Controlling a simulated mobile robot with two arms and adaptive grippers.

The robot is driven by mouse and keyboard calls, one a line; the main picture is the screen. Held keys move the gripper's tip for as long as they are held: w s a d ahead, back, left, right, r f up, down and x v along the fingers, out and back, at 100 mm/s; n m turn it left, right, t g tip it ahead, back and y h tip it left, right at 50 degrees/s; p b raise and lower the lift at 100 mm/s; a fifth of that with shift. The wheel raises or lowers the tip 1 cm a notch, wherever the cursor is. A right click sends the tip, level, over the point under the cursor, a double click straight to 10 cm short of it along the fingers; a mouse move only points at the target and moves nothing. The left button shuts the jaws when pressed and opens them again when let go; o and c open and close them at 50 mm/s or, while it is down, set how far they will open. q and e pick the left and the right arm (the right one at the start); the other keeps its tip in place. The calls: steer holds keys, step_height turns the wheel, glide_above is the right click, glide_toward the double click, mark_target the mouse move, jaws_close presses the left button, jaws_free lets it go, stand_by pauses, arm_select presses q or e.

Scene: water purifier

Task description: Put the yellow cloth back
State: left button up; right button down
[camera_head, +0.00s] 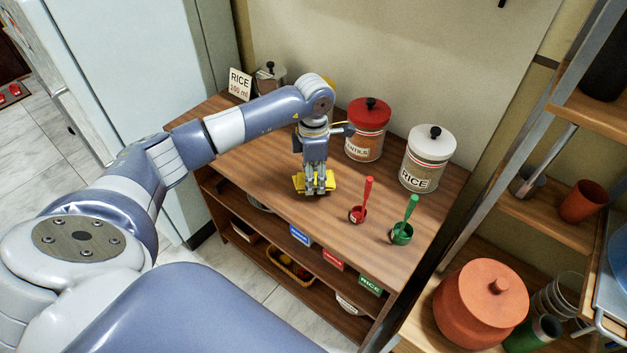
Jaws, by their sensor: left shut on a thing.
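My left gripper points straight down and is shut on the cloth, with yellow showing on both sides of the fingers. I cannot tell whether the cloth is lifted or rests on the wood. My right gripper is not in view.
A red-lidded canister (367,130) and a white-lidded RICE canister (428,160) stand behind to the right. A red scoop (361,209) and a green scoop (404,226) stand right of the cloth. A RICE sign (239,84) is at the back left. A rack with an orange pot (480,305) is right.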

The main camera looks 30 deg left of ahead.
arm_select(q)
step_height(320, 180, down, 2)
steer(key=shift+s+f+p, duration=0.15)
steer(key=shift+f+p, duration=0.05)
steer(key=shift+p, duration=0.25)
steer(key=shift+f, duration=0.35)
steer(key=o, duration=1.1)
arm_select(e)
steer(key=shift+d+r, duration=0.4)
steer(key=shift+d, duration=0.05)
arm_select(q)
steer(key=shift+r, duration=0.55)
step_height(320, 180, up, 11)
steer(key=b, duration=0.3)
steer(key=shift+r, duration=0.1)
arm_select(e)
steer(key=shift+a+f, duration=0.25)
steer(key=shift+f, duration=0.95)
